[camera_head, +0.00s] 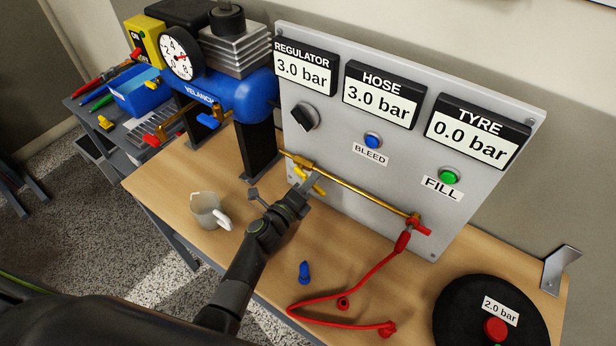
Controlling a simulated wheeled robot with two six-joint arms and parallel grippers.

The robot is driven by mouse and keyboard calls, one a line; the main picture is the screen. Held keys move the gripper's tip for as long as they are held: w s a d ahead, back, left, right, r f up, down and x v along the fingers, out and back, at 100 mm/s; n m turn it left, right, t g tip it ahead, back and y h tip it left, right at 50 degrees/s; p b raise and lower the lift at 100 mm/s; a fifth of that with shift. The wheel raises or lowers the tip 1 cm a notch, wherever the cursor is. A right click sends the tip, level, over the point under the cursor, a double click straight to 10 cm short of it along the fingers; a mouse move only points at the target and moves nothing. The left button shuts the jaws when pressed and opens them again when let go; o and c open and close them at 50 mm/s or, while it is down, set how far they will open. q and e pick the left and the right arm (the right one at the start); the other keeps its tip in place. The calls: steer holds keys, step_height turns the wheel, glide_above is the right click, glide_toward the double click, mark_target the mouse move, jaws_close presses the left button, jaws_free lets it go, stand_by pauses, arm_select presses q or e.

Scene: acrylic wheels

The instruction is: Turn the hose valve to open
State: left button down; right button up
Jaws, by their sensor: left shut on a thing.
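A brass pipe (358,194) runs low across the front of the grey panel. A valve with a yellow lever (318,189) sits near its left end, below the HOSE display (381,95), which reads 3.0 bar. My left gripper (303,187) is shut on the yellow lever, and its fingers hide part of it. A red handle (420,227) is at the pipe's right end, where the red hose (374,268) joins. The TYRE display (472,138) reads 0.0 bar. My right gripper is not in view.
A white mug (205,207) stands left of my left arm. A blue piece (304,271) and the looped red hose lie on the wooden bench. A black disc (462,308) is at the lower right. A blue compressor tank (243,97) stands behind, at the left.

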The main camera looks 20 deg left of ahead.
arm_select(q)
steer(key=n+p, duration=0.1)
steer(key=r+n+p, duration=0.1)
steer(key=n, duration=0.1)
steer(key=shift+s+d+r, duration=0.1)
steer(key=shift+d+r, duration=0.05)
steer(key=shift+r+n+p, duration=0.2)
steer(key=shift+n+p, duration=0.3)
steer(key=shift+n, duration=0.3)
steer(key=c, duration=1.3)
jaws_free()
steer(key=b+v, duration=0.1)
steer(key=v, duration=1.6)
steer(key=shift+s+r, duration=0.1)
steer(key=shift+s, duration=0.1)
